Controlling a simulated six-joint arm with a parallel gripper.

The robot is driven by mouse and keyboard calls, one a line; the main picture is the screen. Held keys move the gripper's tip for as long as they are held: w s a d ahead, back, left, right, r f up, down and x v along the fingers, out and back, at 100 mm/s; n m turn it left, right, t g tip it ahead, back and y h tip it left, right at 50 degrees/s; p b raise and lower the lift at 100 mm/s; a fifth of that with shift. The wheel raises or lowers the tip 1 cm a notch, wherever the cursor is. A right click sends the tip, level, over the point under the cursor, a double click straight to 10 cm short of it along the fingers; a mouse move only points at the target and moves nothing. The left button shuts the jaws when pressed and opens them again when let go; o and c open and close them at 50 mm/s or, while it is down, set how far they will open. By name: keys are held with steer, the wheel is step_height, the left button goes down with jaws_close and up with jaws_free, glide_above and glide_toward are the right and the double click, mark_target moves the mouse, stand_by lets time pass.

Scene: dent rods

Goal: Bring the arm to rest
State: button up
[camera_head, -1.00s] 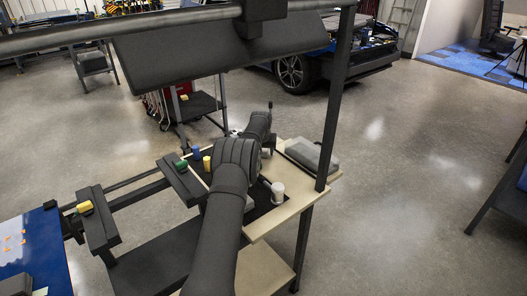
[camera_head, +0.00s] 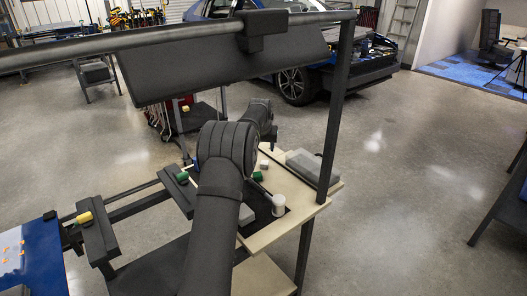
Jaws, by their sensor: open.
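My dark arm rises from the bottom middle of the head view to a large rounded joint, with the forearm bent beyond it. My gripper (camera_head: 273,145) is small and dark at the far end, raised over the back of the wooden bench top (camera_head: 258,240). It is open, and I see nothing held in it. The arm hides part of the bench.
A white cylinder (camera_head: 278,204) stands on the bench near a black mat (camera_head: 262,212). A small green piece (camera_head: 257,176) and a grey case (camera_head: 304,165) are nearby. A dark post (camera_head: 337,105) and overhead panel (camera_head: 220,62) frame the bench. Open floor lies right.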

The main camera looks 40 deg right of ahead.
mark_target(264, 163)
stand_by(0.4)
steer(key=x, duration=1.2)
steer(key=shift+r, duration=0.95)
steer(key=shift+f, duration=0.1)
